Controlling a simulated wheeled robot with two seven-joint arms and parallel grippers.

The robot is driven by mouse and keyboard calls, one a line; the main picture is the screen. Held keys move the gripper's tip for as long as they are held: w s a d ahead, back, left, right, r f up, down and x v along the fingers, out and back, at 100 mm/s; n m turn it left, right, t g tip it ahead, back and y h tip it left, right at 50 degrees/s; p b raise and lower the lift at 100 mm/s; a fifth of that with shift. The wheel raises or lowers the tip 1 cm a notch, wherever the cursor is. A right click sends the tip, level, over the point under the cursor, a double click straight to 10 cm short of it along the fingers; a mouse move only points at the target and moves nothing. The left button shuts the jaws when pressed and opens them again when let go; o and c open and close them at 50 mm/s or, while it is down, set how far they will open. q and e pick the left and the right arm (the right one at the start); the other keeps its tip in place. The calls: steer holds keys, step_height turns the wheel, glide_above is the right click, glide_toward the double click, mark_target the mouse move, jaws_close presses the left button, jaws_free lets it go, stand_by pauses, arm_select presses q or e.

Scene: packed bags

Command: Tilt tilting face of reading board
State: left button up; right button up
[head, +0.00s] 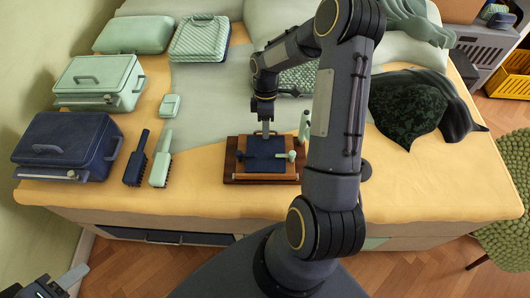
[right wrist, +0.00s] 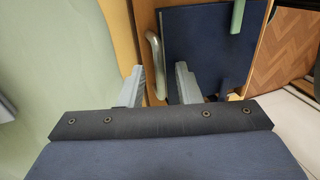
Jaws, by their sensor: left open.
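The reading board (head: 232,168) lies near the front edge of the bed, with a brown wooden base and a dark blue tilting face (head: 262,158). My right gripper (head: 265,133) points down at the board's far edge. In the right wrist view its two fingers (right wrist: 158,82) stand apart, with the handle between or just beyond their tips; contact cannot be told. My left gripper (head: 66,283) is open and empty at the bottom left, far from the board.
A dark blue case (head: 65,145), green cases (head: 98,82) and two brushes (head: 136,160) lie to the left. A small green box (head: 170,105) lies behind them. A dark patterned bag (head: 408,105) is at right. My right arm hides part of the bed beside the board.

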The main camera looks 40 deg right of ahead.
jaws_close()
steer(key=shift+r, duration=0.15)
steer(key=shift+s+a+r+p, duration=0.2)
steer(key=shift+s+r+p, duration=0.1)
steer(key=shift+r+p, duration=0.35)
steer(key=shift+r, duration=0.15)
steer(key=shift+s+a+r+p, duration=0.1)
steer(key=shift+s+r+p, duration=0.05)
steer(key=shift+r+p, duration=0.2)
steer(key=shift+s+a+r, duration=0.15)
steer(key=shift+s+r, duration=0.05)
steer(key=shift+r, duration=0.1)
steer(key=shift+r+p, duration=0.15)
steer(key=shift+p, duration=0.15)
